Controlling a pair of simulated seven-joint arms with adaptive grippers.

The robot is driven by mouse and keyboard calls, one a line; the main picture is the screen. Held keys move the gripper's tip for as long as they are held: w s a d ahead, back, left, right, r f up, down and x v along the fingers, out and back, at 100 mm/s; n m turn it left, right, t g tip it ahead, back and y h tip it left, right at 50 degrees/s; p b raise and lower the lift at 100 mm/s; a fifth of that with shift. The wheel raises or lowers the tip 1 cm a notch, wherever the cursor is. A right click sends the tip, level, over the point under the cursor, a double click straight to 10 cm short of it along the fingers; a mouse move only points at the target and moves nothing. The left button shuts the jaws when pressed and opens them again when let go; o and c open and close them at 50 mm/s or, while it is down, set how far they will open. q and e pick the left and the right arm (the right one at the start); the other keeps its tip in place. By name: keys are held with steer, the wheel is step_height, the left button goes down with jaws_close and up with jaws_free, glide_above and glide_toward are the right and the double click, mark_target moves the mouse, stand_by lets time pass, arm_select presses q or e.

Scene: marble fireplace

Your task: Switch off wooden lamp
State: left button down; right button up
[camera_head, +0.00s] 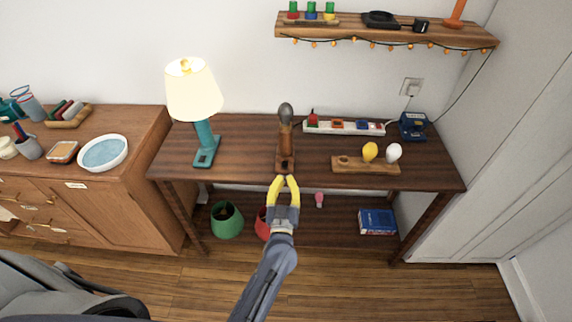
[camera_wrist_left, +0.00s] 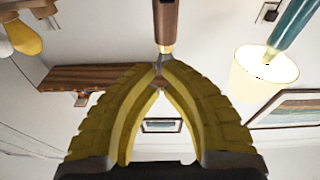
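The wooden lamp (camera_head: 285,140) stands upright on the dark wooden table (camera_head: 235,150), with a brown stem and base and a grey, unlit-looking bulb on top. My left gripper (camera_head: 284,178) has yellow fingers and is just in front of the lamp's base. In the left wrist view, the picture is upside down. The fingertips (camera_wrist_left: 160,70) are close together there, with the lamp's brown stem (camera_wrist_left: 165,22) right beyond them. I cannot tell whether they touch the lamp or whether a small gap remains. The lamp's switch cannot be made out. My right gripper is out of view.
A lit teal lamp (camera_head: 205,135) stands at the left. A wooden board (camera_head: 350,167) with yellow and white bulbs, a power strip (camera_head: 345,127) and a blue box (camera_head: 413,126) are at the right. A green pot (camera_head: 227,220) stands on the lower shelf.

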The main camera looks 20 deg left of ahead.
arm_select(q)
steer(key=shift+a+m, duration=0.2)
steer(key=shift+m, duration=0.1)
stand_by(0.4)
steer(key=r, duration=0.2)
glide_above(286, 174)
steer(key=shift+w, duration=0.25)
step_height(286, 174, down, 2)
steer(key=shift+s+f, duration=0.25)
steer(key=shift+f, duration=0.75)
